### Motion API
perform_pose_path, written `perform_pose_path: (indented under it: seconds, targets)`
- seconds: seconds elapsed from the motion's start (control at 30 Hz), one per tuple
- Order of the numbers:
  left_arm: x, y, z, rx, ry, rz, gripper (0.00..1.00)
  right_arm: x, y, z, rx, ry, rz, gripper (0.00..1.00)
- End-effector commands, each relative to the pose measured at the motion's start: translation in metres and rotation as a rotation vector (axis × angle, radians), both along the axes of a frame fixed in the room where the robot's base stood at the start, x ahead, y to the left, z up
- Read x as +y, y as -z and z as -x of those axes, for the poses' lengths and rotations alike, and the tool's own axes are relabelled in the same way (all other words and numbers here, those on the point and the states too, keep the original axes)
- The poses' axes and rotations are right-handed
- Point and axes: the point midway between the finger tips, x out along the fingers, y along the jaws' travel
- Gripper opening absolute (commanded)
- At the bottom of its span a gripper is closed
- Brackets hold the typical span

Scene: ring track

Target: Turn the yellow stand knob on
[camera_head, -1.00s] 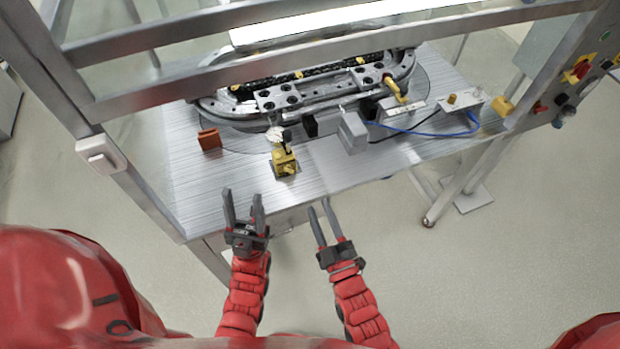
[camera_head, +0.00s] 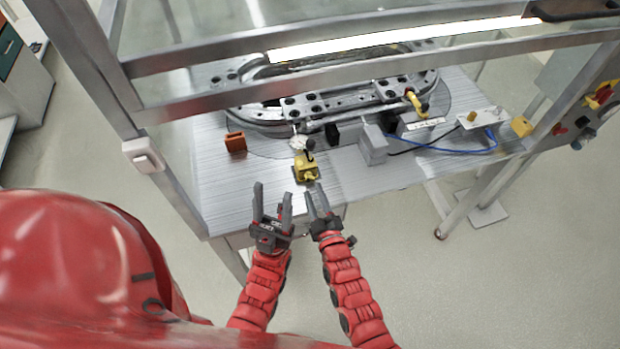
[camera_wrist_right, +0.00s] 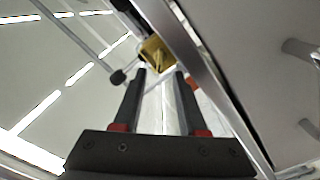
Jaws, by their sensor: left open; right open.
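The small yellow stand (camera_head: 306,172) is on the metal table near its front edge, with a dark knob-ended lever (camera_head: 310,146) rising from it. In the right wrist view a yellow block (camera_wrist_right: 157,55) shows just beyond the fingertips, and a dark round knob on a thin rod (camera_wrist_right: 118,77) is to its left. My right gripper (camera_head: 315,192) is open and empty, close in front of the stand; its fingers also show in the right wrist view (camera_wrist_right: 160,78). My left gripper (camera_head: 272,190) is open and empty, left of the right one. Neither visibly touches the stand.
The oval ring track (camera_head: 330,100) lies behind the stand. An orange block (camera_head: 235,142) is to the left, a grey block (camera_head: 373,145) to the right. A metal frame bar (camera_head: 390,75) crosses above the table. A frame post with a white switch (camera_head: 143,155) stands left.

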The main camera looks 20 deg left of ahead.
Motion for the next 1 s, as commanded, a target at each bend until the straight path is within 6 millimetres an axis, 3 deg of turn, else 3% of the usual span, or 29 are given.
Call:
perform_pose_path:
  seconds: [0.1,0.3,0.73,0.97,1.0]
  targets:
    - [0.0,-0.007,0.0,0.0,0.0,0.0,0.5,0.012,-0.004,-0.017,-0.004,-0.001,0.0,0.41]
    - [0.0,-0.009,0.0,0.0,0.0,0.0,0.5,0.023,-0.001,-0.033,-0.001,-0.002,0.0,0.41]
    - [0.0,-0.01,0.0,0.0,0.0,0.0,0.5,0.026,0.0,-0.039,-0.001,0.001,0.0,0.41]
    - [0.0,-0.01,0.0,0.0,0.0,0.0,0.5,0.026,0.0,-0.039,-0.001,0.0,-0.001,0.0]
    - [0.0,-0.01,0.0,0.0,0.0,0.0,0.5,0.026,0.0,-0.039,-0.001,0.001,0.0,0.0]
